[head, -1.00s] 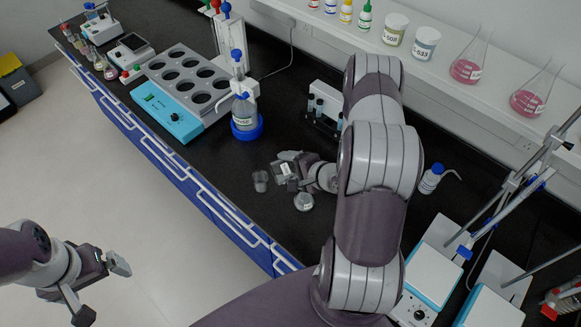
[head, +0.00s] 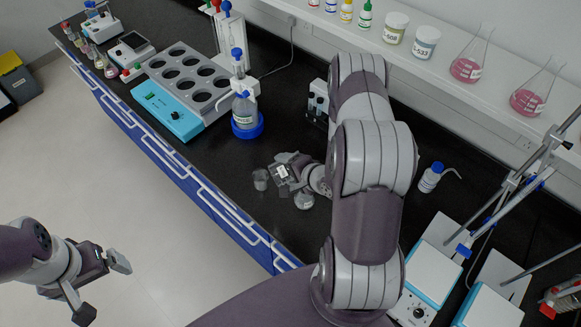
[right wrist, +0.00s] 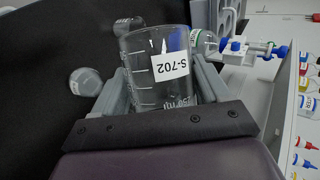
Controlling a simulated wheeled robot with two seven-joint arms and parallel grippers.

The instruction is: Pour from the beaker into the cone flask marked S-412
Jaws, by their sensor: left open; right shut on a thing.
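My right gripper (head: 287,170) is shut on a clear glass beaker (right wrist: 160,75), low over or on the black bench; I cannot tell which. The beaker's label reads S-702, upside down in the right wrist view. No liquid is clearly visible in it. A small clear glass vessel (head: 303,200) stands beside the gripper, partly covered by it. Another clear vessel (head: 260,179) stands just left of the gripper. Neither shows a readable label, and no S-412 mark can be read. My left gripper (head: 102,288) is open and empty over the floor.
A small blue-capped bottle (head: 430,178) and stirrers with stands (head: 435,250) are at right. Pink-filled flasks (head: 470,68) are on the shelf. My right arm hides mid-bench.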

